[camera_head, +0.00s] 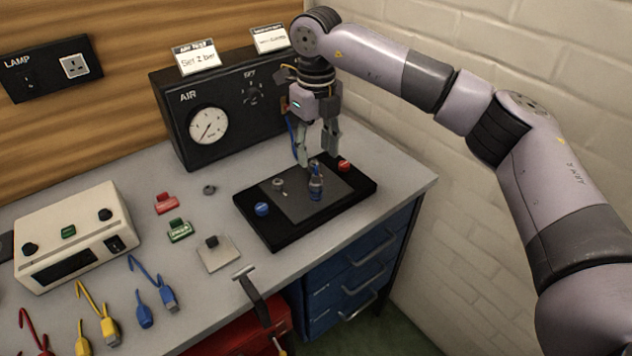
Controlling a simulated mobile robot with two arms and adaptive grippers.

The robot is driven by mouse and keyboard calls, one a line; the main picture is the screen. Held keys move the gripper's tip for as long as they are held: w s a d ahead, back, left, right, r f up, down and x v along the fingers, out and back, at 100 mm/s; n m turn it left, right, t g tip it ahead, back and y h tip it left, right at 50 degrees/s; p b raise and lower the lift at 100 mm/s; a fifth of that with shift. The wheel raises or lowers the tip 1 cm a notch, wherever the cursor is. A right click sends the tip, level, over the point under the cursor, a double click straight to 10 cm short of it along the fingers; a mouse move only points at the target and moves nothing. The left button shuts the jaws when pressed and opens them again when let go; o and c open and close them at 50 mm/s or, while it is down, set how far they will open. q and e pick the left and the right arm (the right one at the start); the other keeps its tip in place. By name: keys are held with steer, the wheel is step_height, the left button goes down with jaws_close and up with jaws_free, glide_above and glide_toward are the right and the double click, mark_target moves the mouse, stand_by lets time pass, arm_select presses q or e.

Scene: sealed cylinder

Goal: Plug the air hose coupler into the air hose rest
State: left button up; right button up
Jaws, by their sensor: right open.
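My right gripper (317,158) is open, pointing down over the black board (262,226). Its fingers stand apart just above a small upright blue and metal piece (316,187) on the board. That piece may be the air hose coupler or a fitting; I cannot tell which. Part of a blue hose (291,127) shows beside the gripper, in front of the black AIR box (176,112). The rest of the hose is hidden behind the gripper. I cannot pick out the air hose rest with certainty. My left gripper is not in view.
The board also has a blue knob (262,209), a red knob (344,165) and a small metal fitting (278,184). A beige instrument (80,235), a red tag, a green tag and several coloured leads lie left. A brick wall (450,210) bounds the right.

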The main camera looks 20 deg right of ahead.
mark_target(316, 174)
steer(key=shift+f, duration=0.15)
step_height(316, 174, down, 9)
steer(key=b, duration=0.5)
steer(key=shift+b, duration=0.35)
steer(key=shift+c, duration=0.6)
jaws_close()
stand_by(0.5)
steer(key=shift+r, duration=0.35)
steer(key=shift+r+p, duration=2)
steer(key=shift+r, duration=0.85)
